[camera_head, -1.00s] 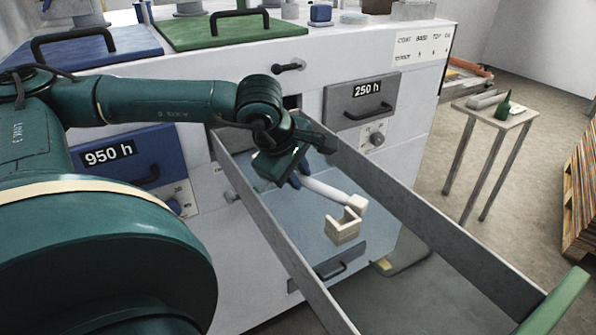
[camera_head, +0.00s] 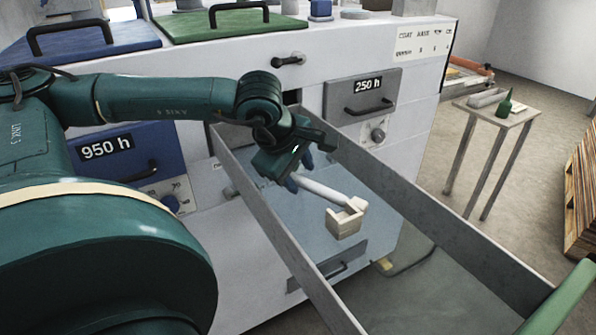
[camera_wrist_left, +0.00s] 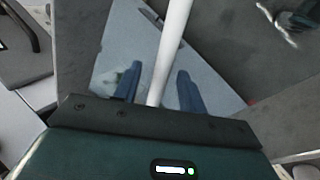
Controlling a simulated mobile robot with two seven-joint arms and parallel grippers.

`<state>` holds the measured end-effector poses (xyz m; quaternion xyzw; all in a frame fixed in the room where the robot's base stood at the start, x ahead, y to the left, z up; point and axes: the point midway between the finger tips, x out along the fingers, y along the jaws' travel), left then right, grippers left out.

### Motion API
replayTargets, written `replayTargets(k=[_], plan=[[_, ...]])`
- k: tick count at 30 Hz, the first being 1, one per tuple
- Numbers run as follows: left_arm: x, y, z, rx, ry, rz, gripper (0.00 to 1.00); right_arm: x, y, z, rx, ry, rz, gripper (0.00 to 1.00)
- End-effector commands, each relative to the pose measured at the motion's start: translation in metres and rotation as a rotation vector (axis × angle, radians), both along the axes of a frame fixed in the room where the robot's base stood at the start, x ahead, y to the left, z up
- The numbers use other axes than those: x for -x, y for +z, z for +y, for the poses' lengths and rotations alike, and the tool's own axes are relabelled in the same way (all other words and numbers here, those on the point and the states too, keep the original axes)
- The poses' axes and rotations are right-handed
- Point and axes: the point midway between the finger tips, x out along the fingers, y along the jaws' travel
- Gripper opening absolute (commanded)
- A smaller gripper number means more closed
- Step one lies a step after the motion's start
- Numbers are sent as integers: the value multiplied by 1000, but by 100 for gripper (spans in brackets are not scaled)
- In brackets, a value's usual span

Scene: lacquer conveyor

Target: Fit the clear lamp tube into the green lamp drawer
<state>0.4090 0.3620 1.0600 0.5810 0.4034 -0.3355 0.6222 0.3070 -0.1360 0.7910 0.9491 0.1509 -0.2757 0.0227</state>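The lamp tube (camera_head: 322,190) is pale white and slants down to the right inside the pulled-out drawer (camera_head: 440,235) with grey side walls and a green front (camera_head: 565,305). Its far end is at a cream block-shaped holder (camera_head: 344,221); whether it is fully seated there I cannot tell. My left gripper (camera_head: 300,170) is over the drawer at the tube's near end. In the left wrist view, the blue fingers (camera_wrist_left: 160,88) stand apart with the tube (camera_wrist_left: 172,38) between them and gaps on both sides. My right gripper is not seen.
The white cabinet (camera_head: 270,65) stands behind, with a blue 950 h drawer (camera_head: 115,170) and a grey 250 h drawer (camera_head: 365,95). A small table (camera_head: 490,115) with a green bottle (camera_head: 505,103) stands at the right. The drawer walls flank my gripper.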

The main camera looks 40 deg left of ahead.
Motion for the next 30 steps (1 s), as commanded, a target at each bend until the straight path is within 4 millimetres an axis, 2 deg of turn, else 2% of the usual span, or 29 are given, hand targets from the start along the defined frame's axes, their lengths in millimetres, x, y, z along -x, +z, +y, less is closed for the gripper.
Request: replayTargets(k=[8, 14, 15, 20, 30], plan=[[0, 3, 0, 0, 0, 1, 41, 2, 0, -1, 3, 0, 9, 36], [1, 18, 0, 1, 0, 4, 41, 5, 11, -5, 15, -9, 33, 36], [2, 20, -1, 4, 1, -3, 41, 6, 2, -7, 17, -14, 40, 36], [14, 42, -2, 5, 0, -8, 41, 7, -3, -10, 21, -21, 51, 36], [43, 101, -5, 1, 0, -6, 41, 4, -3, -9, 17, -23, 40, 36]])
